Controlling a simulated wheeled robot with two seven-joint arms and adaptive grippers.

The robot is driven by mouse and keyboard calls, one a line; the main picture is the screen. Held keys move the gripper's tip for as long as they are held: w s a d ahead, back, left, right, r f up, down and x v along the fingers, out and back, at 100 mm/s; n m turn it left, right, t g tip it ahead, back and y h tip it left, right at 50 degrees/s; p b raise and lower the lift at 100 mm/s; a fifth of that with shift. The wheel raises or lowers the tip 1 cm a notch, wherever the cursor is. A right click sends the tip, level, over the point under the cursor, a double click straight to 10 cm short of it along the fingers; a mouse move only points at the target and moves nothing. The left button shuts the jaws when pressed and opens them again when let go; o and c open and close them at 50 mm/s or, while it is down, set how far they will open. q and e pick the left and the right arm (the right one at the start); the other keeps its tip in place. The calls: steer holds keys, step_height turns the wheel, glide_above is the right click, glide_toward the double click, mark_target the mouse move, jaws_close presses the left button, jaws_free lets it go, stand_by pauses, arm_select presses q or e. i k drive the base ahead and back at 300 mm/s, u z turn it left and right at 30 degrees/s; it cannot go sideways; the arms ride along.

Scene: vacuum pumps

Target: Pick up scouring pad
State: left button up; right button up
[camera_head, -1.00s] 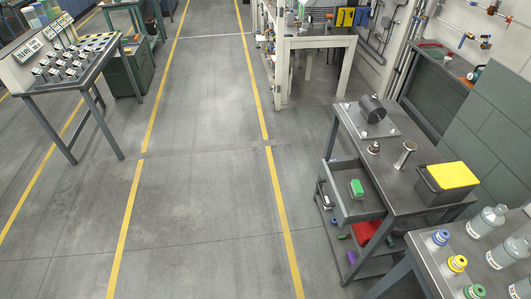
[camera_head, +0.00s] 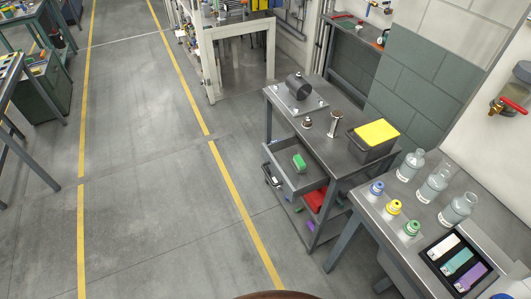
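A small green block (camera_head: 299,162) lies in the open drawer (camera_head: 311,183) of the grey workbench cart (camera_head: 333,150). It looks like the scouring pad, but it is too small to be sure. Its upper face shows and nothing covers it. Neither of my grippers is in view, so I see nothing held.
On the cart top are a dark motor on a plate (camera_head: 299,89), metal fittings and a black bin with a yellow top (camera_head: 376,132). A side table (camera_head: 360,206) holds bottles and a colored tray (camera_head: 461,264). The floor (camera_head: 150,200) left of the cart is clear.

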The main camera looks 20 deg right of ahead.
mark_target(300, 165)
steer(key=z, duration=1.3)
